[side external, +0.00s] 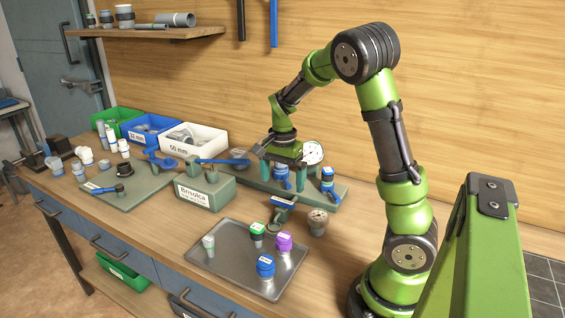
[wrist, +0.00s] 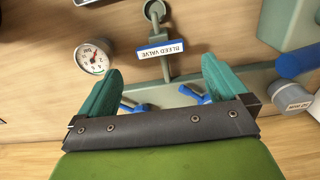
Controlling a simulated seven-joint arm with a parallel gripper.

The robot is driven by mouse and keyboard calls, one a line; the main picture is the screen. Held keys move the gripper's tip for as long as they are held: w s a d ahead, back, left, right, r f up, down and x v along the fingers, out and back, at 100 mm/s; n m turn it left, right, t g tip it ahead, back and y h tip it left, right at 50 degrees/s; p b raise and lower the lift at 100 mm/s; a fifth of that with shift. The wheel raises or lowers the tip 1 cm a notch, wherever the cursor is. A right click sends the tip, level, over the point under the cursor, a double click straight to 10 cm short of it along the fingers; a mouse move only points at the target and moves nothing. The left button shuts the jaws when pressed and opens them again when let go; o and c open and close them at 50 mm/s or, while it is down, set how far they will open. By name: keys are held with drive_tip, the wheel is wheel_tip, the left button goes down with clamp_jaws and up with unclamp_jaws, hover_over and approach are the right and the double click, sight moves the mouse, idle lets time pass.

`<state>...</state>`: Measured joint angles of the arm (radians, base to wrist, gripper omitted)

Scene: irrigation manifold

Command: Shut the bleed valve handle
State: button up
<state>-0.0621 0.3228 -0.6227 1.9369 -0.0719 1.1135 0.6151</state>
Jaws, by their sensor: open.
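The bleed valve carries a blue-and-white BLEED VALVE label (wrist: 161,48) on a grey fitting; the fitting's front also shows in the side view (side external: 283,201). In the wrist view two small blue handles, one on the left (wrist: 133,107) and one on the right (wrist: 193,95), show beyond the gripper bar, between the fingers. I cannot tell which is the bleed valve's. My gripper (side external: 282,183) is over the manifold, pointing down; its teal fingers (wrist: 161,68) are apart with nothing held.
A round gauge (wrist: 93,57) lies on the bench near the valve; another gauge (side external: 313,153) stands on the manifold. A long blue lever (side external: 217,160) sits to the left. A metal tray (side external: 215,270) with several fittings stands in front. Bins line the back left.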

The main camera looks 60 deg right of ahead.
wheel_tip(320, 180, up, 11)
idle(0.5)
drive_tip(key=s+a+n+t, duration=0.2)
drive_tip(key=s+a+n, duration=0.1)
drive_tip(key=a, duration=0.3)
drive_tip(key=s+a+r+n+t+y, duration=0.1)
drive_tip(key=s+a+n+t, duration=0.1)
drive_tip(key=a+n, duration=0.4)
drive_tip(key=s+a+r+n+t+y, duration=0.1)
drive_tip(key=s+a+n+t, duration=0.2)
drive_tip(key=s+a+n, duration=0.2)
drive_tip(key=a, duration=0.3)
drive_tip(key=shift+a, duration=0.15)
